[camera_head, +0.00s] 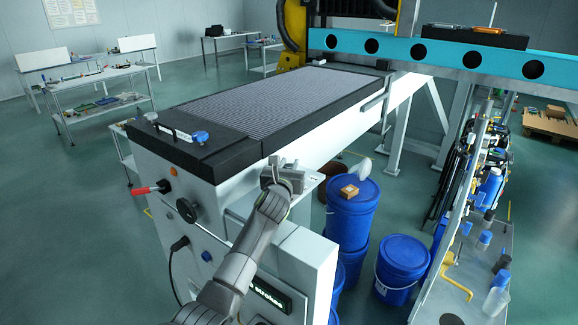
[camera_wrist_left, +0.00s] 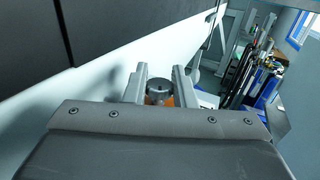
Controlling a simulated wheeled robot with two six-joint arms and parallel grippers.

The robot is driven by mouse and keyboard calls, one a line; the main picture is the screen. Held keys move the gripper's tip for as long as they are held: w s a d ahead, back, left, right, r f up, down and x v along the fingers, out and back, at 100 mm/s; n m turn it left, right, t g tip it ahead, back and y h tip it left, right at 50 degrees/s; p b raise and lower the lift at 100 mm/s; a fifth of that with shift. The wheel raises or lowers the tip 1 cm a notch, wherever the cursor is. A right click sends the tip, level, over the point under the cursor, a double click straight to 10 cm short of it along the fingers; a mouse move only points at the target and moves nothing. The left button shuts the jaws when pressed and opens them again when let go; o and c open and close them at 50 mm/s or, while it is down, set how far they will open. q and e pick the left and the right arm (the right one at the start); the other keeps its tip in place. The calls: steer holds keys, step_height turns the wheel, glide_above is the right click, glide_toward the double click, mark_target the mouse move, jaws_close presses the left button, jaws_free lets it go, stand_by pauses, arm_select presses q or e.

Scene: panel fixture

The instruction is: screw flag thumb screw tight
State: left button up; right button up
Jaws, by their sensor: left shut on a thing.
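The flag thumb screw (camera_wrist_left: 158,91) shows in the left wrist view as a small round grey metal head, with orange behind and below it. My left gripper (camera_wrist_left: 159,85) is shut on it, one finger on each side. In the head view my left gripper (camera_head: 284,174) is at the side of the white machine (camera_head: 240,192), just below its dark top edge. The screw cannot be made out there, and its lower part is hidden in the wrist view. My right gripper is in neither view.
The machine has a slatted bed (camera_head: 270,98), a red-tipped lever (camera_head: 150,189) and a black hand knob (camera_head: 187,210). Blue drums (camera_head: 402,262) stand to the right, one with a small brown box (camera_head: 349,191) on top. A tool rack (camera_head: 470,240) stands farther right.

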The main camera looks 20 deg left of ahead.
arm_select(q)
steer(key=o, duration=0.9)
steer(key=shift+f, duration=0.1)
steer(key=s+b, duration=0.1)
steer(key=s, duration=0.3)
steer(key=s+b, duration=0.1)
steer(key=s, duration=0.4)
steer(key=s+d+b, duration=0.1)
steer(key=s+b, duration=0.1)
steer(key=s, duration=0.3)
steer(key=shift+d+f, duration=0.1)
steer(key=shift+f, duration=0.05)
steer(key=shift+s+d+r+p, duration=0.1)
steer(key=shift+s+r+p, duration=0.05)
steer(key=shift+s+p, duration=0.35)
steer(key=shift+s+d+r+p, duration=0.1)
steer(key=shift+s+r+p, duration=0.05)
steer(key=shift+s+p, duration=0.3)
steer(key=shift+s+f+p, duration=0.1)
steer(key=shift+s+p, duration=0.3)
steer(key=shift+s, duration=0.3)
steer(key=shift+o, duration=0.4)
steer(key=shift+f, duration=0.1)
